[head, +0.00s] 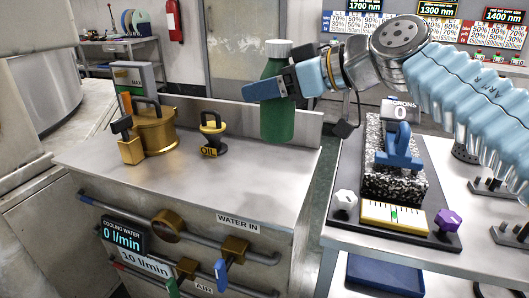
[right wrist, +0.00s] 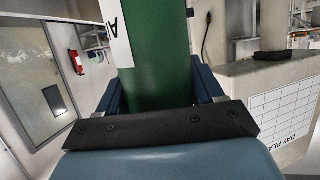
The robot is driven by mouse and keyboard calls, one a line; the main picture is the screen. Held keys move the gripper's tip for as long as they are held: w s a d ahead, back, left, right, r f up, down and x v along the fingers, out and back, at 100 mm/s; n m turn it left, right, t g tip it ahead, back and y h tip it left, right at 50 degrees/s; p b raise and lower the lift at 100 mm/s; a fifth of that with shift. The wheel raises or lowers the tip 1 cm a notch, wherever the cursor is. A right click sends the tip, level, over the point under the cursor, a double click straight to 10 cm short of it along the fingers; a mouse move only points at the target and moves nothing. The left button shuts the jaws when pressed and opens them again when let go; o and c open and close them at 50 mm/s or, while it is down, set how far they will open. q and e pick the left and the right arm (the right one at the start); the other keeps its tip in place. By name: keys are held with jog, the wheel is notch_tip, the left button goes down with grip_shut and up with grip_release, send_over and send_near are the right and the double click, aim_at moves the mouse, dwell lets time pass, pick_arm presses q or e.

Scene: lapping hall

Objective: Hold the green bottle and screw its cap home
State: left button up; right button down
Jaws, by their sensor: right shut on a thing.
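I cannot tell whether that top is screwed tight. My right gripper (head: 268,89) reaches in from the right and is shut around the bottle's upper body. In the right wrist view the green bottle (right wrist: 152,60) fills the space between the blue fingers, with part of a white label beside it. My left gripper is not in view.
The steel bench (head: 235,175) carries a brass pot (head: 154,130) and a yellow-black oil holder (head: 212,135). To the right, a table holds a granite block with a blue-handled tool (head: 400,150) and a gauge with knobs. Pipes and valves line the bench front.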

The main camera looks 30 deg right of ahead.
jog(key=w+d+f+b, duration=0.4)
jog(key=w+f, duration=0.5)
jog(key=w, duration=0.3)
jog(key=shift+d, duration=0.55)
jog(key=f+b, duration=0.1)
jog(key=f, duration=0.1)
jog(key=f+b, duration=0.1)
jog(key=f, duration=0.1)
jog(key=shift+w+d+f+b, duration=0.1)
jog(key=shift+w+b, duration=0.25)
